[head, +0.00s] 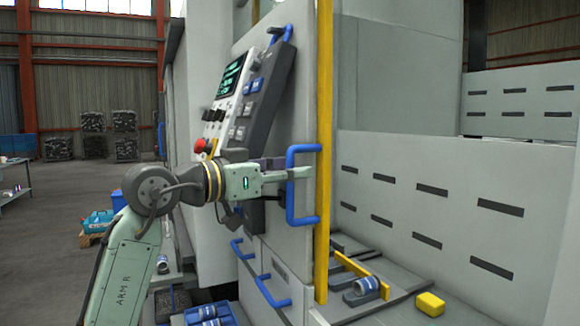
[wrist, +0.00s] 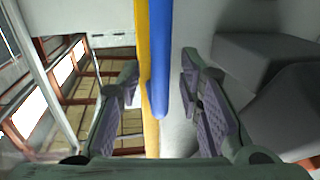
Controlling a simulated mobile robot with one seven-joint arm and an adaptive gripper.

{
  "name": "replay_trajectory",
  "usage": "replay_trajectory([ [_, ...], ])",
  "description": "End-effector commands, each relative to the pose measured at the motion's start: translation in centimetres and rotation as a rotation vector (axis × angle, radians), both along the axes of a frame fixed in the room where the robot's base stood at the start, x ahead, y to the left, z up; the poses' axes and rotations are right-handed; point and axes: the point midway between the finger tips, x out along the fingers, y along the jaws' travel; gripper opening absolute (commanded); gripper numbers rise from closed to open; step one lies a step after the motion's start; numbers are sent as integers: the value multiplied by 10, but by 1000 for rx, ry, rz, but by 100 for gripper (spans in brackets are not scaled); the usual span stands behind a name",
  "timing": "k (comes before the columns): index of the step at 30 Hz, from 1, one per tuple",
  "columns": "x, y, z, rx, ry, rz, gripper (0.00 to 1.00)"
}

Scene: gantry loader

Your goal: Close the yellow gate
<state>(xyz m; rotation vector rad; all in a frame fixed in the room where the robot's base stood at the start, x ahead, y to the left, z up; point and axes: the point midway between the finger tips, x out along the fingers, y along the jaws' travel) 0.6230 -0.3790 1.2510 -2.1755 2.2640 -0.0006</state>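The gate is a grey panel (head: 304,80) with a yellow strip (head: 324,120) down its right edge; the strip also shows in the wrist view (wrist: 142,45). It stands open, with the machine's inside visible to the right. A blue bar handle (head: 290,190) is mounted upright beside the strip. My gripper (head: 300,168) is at the upper part of this handle. In the wrist view, the handle (wrist: 160,50) lies between the two spread fingers (wrist: 163,85), with gaps on both sides. I cannot tell how deep the handle sits between the fingers.
A tilted control panel (head: 245,95) with a red button (head: 204,146) is left of the handle, close to my gripper. Lower blue handles (head: 270,292) are beneath. A yellow block (head: 430,304) and a can (head: 366,286) are on the ledge at right. Open floor lies left.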

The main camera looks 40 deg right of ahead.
Motion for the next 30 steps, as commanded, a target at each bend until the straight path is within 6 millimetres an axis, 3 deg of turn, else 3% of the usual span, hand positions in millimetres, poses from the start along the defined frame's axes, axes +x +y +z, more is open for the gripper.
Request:
replay_trajectory([
  [9, 0, -3, 0, -1, 0, 0, 32],
  [24, 0, -2, 0, -1, 0, 1, 0],
  [30, 0, -2, 0, -1, 0, 1, 0],
])
